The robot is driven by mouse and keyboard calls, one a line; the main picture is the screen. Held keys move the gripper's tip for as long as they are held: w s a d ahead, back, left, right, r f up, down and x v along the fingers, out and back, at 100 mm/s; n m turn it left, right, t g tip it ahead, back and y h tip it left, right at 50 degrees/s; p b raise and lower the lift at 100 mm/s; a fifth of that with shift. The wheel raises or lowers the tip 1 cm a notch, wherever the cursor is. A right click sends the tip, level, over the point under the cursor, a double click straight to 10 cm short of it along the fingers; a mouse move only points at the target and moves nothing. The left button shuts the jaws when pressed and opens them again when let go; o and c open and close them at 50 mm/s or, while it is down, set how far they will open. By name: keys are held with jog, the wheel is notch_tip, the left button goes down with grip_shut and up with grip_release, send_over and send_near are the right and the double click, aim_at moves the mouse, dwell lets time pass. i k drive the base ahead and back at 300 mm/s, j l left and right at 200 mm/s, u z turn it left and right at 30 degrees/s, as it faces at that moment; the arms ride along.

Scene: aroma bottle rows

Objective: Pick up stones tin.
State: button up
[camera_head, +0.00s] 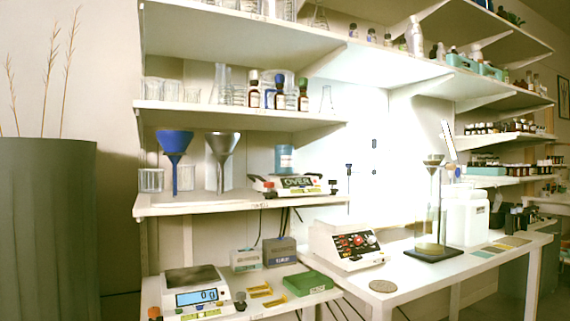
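I cannot make out for certain which thing is the stones tin. A grey-green box-shaped container (248,260) and a blue-grey one (280,251) stand side by side at the back of the low bench; their labels are too small to read surely. A blue cylindrical container (284,158) stands on the scale on the middle shelf. A low green box (308,283) lies at the right of the low bench. My gripper is not in view.
A balance (196,295) takes up the low bench's left, with small yellow pieces (260,291) nearby. The right table (420,281) holds a white device (345,246), a funnel stand (433,250) and white jugs (466,216). Shelves with glassware overhang. A tall grey planter (47,230) stands left.

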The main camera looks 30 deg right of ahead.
aim_at(283, 153)
jog(key=i+j+z, duration=0.1)
jog(key=i+z, duration=0.15)
jog(key=i, duration=0.3)
jog(key=i+j+z, duration=0.25)
jog(key=i, duration=0.35)
